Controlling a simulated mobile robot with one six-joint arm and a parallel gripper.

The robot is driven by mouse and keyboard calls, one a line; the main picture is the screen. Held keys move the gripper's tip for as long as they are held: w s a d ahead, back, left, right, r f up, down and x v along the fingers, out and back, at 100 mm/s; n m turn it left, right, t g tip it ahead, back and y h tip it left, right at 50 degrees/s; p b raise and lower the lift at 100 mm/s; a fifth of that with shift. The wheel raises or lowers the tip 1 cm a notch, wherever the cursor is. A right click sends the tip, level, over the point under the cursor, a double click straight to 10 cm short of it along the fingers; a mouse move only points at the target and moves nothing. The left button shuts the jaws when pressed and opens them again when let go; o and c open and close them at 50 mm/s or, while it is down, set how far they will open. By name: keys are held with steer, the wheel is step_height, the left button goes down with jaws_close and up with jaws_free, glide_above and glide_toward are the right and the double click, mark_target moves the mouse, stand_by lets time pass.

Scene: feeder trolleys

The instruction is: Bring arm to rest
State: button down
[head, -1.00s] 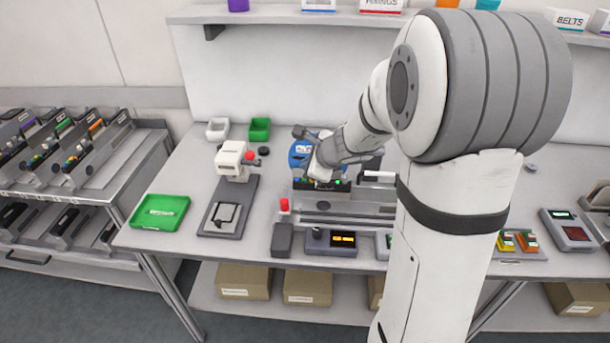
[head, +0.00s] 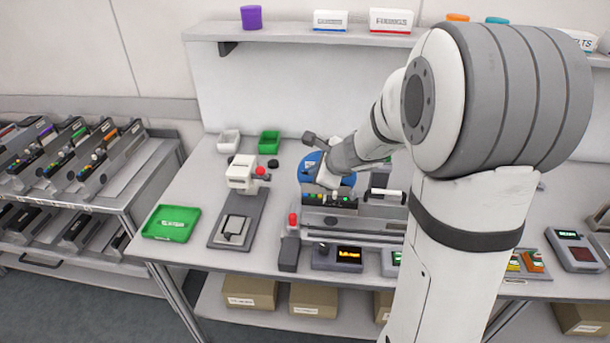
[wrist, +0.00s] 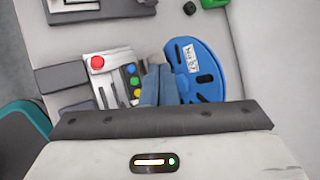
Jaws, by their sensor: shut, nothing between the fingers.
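My arm reaches over the workbench (head: 190,200) from the right side of the head view. My gripper (wrist: 158,72) is shut, with its two fingers together and nothing between them. In the wrist view it hangs over the machine with coloured buttons (wrist: 128,85), beside a blue reel (wrist: 197,72) with a white label. In the head view the blue reel (head: 310,168) is partly hidden behind my wrist, and the button machine (head: 335,200) lies below it. I cannot tell the exact height of the fingertips above the machine.
A green tray (head: 171,223) and a white press-like device (head: 242,172) stand on the bench's left. A trolley (head: 140,185) with several feeders is further left. A shelf (head: 290,32) with boxes runs along the back. Cardboard boxes (head: 250,292) sit on the lower shelf.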

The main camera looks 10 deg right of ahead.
steer(key=s+a+r+n+g, duration=0.2)
steer(key=s+a+r+n, duration=0.1)
steer(key=s+n, duration=0.45)
steer(key=s+a+r+n+g, duration=0.1)
steer(key=s+a+r+n, duration=0.2)
steer(key=s+n, duration=0.4)
steer(key=s+d+n+g+h, duration=0.1)
steer(key=s+d+n+h, duration=0.1)
steer(key=s+n, duration=0.2)
steer(key=s+d+n+g+h, duration=0.1)
steer(key=s+d+n, duration=0.2)
steer(key=s, duration=0.6)
steer(key=shift+s+d+f+n+h, duration=0.2)
steer(key=shift+s+d+n+h, duration=0.05)
steer(key=shift+d+n+h, duration=0.15)
